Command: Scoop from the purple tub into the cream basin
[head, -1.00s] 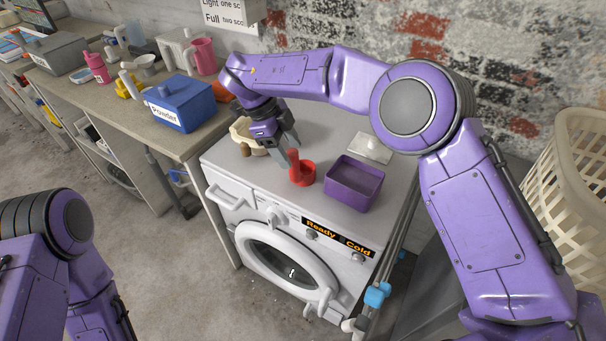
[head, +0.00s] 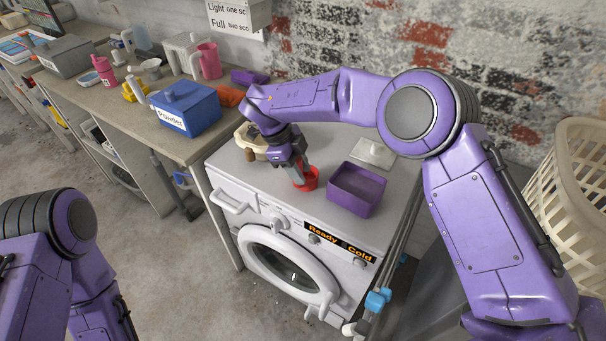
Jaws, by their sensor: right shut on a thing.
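The purple tub (head: 352,204), open-topped and box-shaped, stands on the right part of the white washing machine's top. The cream basin (head: 247,147) is at the left of that top, partly hidden behind my right arm. A small red scoop (head: 311,181) stands between them, close to the left of the tub. My right gripper (head: 298,173) is shut on the red scoop's handle, which is mostly hidden by the fingers. I cannot tell whether the scoop touches the machine top. Of my left arm only links show at the lower left.
A pale lid with a knob (head: 374,153) lies behind the tub. A blue powder box (head: 188,108), a pink jug (head: 208,62) and other containers stand on the counter (head: 150,131) at left. A cream laundry basket (head: 572,190) is at right. The machine's front top is bare.

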